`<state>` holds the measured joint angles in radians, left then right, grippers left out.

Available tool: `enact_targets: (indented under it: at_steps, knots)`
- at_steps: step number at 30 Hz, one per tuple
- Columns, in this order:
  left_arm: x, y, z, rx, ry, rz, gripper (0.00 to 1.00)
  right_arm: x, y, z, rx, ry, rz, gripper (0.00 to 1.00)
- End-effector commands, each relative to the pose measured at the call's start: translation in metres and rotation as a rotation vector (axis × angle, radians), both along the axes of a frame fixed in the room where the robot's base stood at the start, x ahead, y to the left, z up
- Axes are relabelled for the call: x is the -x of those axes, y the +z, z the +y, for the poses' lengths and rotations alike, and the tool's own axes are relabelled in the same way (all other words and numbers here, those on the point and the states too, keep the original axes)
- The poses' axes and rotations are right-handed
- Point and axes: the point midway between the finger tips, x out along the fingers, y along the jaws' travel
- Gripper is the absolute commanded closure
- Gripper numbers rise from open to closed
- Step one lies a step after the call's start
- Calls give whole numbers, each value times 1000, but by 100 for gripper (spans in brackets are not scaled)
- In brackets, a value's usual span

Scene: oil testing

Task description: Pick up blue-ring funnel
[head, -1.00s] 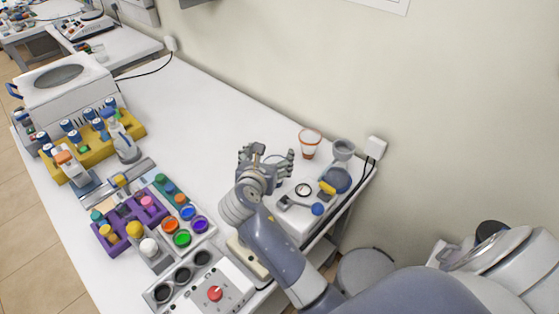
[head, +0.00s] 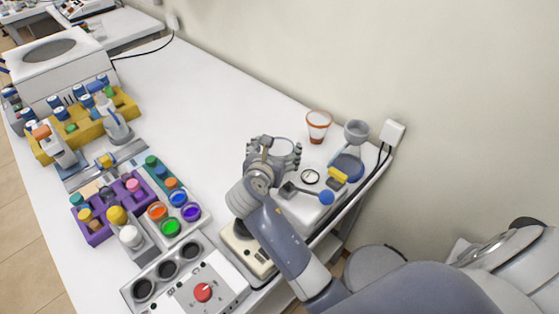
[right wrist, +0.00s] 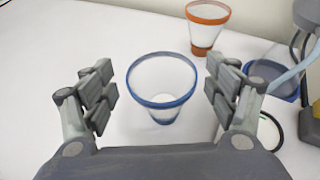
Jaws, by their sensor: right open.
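The blue-ring funnel (right wrist: 160,103) is a translucent white cup shape with a blue rim. In the right wrist view it stands upright on the white table between the spread fingers of my right gripper (right wrist: 162,98), apart from both. In the head view the funnel (head: 283,146) is partly hidden behind that gripper (head: 275,153). My right gripper is open and empty, low over the table. An orange-ring funnel (head: 318,125) stands just beyond it to the right, and shows in the right wrist view (right wrist: 207,25). My left gripper is not in view.
A grey cup on a blue-based stand (head: 348,165) is near the wall at right, with a black ring (head: 310,177) beside it. A purple rack (head: 99,219), yellow rack (head: 88,133) and control box with red knob (head: 203,292) lie left. The table's back middle is clear.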

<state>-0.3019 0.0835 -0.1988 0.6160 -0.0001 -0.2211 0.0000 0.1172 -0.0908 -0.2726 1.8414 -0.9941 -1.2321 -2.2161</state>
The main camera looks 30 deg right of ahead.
Motion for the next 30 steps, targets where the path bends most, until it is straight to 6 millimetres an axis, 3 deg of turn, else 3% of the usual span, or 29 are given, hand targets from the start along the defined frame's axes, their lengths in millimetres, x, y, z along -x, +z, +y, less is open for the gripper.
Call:
enact_targets:
  at_steps: [5,16,26,30]
  knots:
    - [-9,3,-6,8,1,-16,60,-13,-6,-11,2,-1,0,20]
    - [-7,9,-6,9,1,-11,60,-44,-27,-39,2,-1,-1,20]
    - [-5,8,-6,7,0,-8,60,-50,-31,-44,0,0,0,20]
    - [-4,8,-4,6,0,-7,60,-50,-31,-44,0,0,0,48]
